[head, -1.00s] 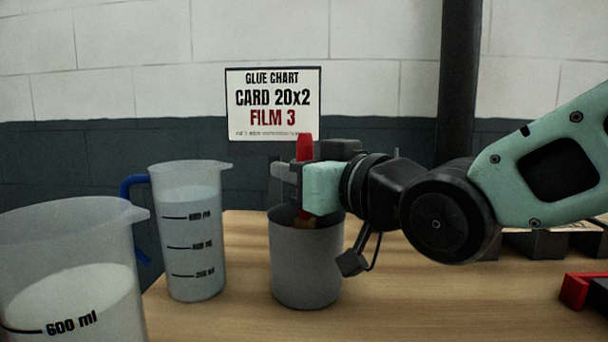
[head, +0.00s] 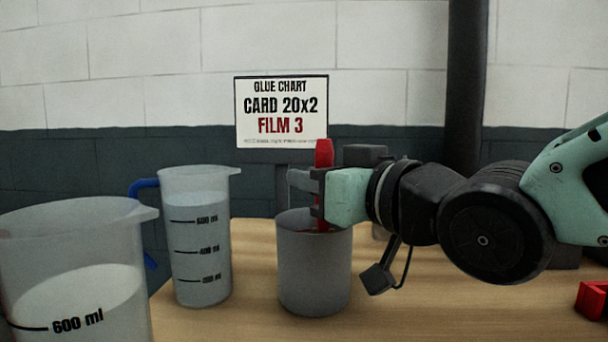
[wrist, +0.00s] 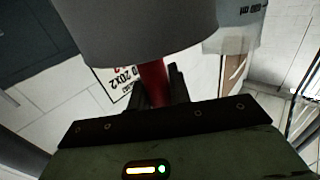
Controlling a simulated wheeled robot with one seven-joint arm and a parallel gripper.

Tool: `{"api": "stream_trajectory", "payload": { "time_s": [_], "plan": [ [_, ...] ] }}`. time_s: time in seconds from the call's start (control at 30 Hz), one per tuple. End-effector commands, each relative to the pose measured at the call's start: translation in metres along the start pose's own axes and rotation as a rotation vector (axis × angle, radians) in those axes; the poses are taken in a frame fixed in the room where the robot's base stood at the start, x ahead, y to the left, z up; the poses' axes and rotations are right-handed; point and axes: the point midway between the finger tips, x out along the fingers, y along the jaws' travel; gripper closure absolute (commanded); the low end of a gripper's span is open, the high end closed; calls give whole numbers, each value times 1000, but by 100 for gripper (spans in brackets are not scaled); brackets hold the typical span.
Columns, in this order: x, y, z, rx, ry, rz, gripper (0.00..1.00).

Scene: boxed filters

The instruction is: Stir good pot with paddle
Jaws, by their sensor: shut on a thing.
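A grey pot (head: 314,270) stands upright on the wooden table in the head view. Its grey wall also fills the top of the wrist view (wrist: 145,30). My gripper (head: 308,190) is just above the pot's rim, shut on the red paddle (head: 324,155). The paddle stands nearly upright, and its lower part goes down inside the pot. The paddle's end and the pot's contents are hidden by the pot wall. In the wrist view the red paddle (wrist: 152,82) shows between the dark fingers.
Two measuring jugs stand left of the pot, one with a blue handle (head: 200,235), a nearer one marked 600 ml (head: 75,280). Both hold whitish liquid. A glue chart (head: 281,112) hangs on the wall. A red object (head: 592,300) lies at right. Bare table (head: 440,315) shows right of the pot.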

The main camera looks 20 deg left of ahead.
Motion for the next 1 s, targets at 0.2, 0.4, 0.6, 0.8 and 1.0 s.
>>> {"api": "stream_trajectory", "payload": {
  "time_s": [0.2, 0.4, 0.6, 0.8, 1.0],
  "plan": [
    [7, 9, 0, 2, 1, 0, 100],
    [18, 10, 1, 1, 2, -1, 100],
    [25, 3, 2, 1, 2, -2, 100],
    [26, -7, 1, 0, 2, -1, 100],
    [20, -15, 0, 0, 2, 0, 100]
  ]
}}
